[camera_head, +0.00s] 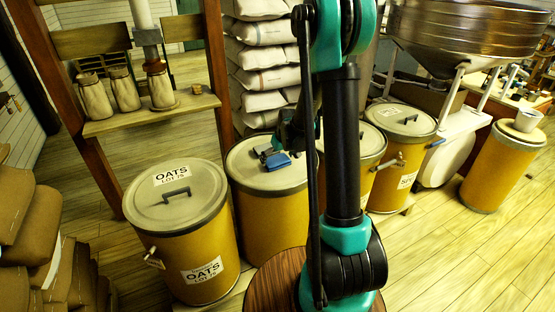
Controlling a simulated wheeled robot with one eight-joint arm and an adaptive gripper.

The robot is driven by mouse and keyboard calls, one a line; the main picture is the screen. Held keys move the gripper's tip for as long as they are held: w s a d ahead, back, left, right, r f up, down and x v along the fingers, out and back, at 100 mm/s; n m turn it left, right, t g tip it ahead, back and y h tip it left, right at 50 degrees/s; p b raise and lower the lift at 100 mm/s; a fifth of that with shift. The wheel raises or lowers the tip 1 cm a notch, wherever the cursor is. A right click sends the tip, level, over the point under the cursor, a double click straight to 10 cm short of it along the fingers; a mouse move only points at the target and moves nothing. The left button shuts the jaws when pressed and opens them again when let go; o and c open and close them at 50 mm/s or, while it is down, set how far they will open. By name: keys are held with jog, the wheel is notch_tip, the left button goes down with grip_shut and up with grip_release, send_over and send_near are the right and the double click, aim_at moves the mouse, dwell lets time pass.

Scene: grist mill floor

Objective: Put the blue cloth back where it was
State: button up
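A small blue folded-looking thing (277,161), which may be the blue cloth, lies on the lid of the second yellow drum (252,185). A grey-blue piece (262,149) lies beside it on the same lid. Another small blue patch (437,143) shows at the right side of a farther drum; I cannot tell what it is. My gripper (290,138) appears as a dark shape just above the second drum's lid, right of the blue thing, partly hidden behind my upright arm. I cannot see its fingertips clearly, nor whether it touches or holds anything.
An oats drum (180,203) stands at left, and more drums (402,121) stand at right. White sacks (265,55) are stacked behind. A metal hopper (468,35) stands at back right. Brown sacks (25,225) fill the left edge. Floor at lower right is clear.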

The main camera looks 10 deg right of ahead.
jog(key=v, duration=1.1)
jog(key=s+d+f+m, duration=0.1)
jog(key=s+f, duration=0.1)
jog(key=s, duration=1.1)
jog(key=s+d+f+m+h, duration=0.1)
jog(key=s+f+m, duration=0.1)
jog(key=s, duration=1.1)
jog(key=shift+d+m, duration=0.3)
jog(key=shift+c, duration=0.2)
